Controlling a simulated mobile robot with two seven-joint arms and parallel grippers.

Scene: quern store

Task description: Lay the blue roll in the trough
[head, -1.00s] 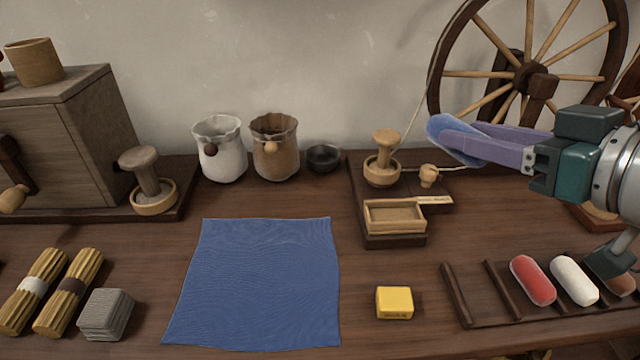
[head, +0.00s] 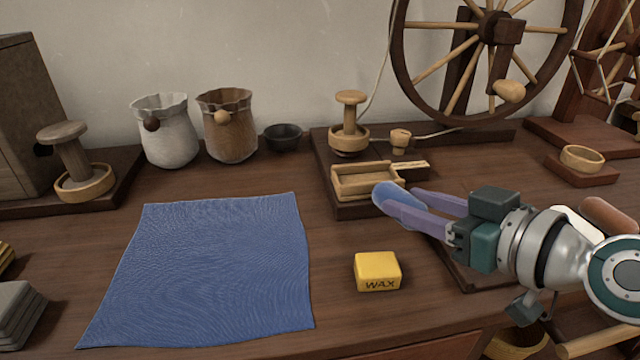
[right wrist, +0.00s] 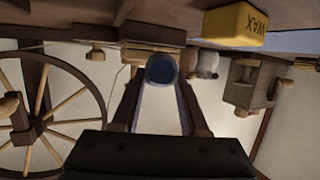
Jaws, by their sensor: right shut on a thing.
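The blue roll (head: 397,201) is gripped between the fingertips of my right gripper (head: 410,202). It also shows end-on at the fingertips in the right wrist view (right wrist: 161,69). The trough is a small open wooden box (head: 352,191) at the front of the spinning wheel's dark base. It looks empty where I see inside. In the head view the roll overlaps the trough's right front corner; I cannot tell its exact height or whether it touches. My left gripper is not in view.
A yellow wax block (head: 377,272) sits in front of the trough. A blue cloth (head: 205,270) lies to the left. The spinning wheel (head: 488,60) and a spool post (head: 350,118) stand behind. A rack (head: 455,268) is partly hidden under my right arm.

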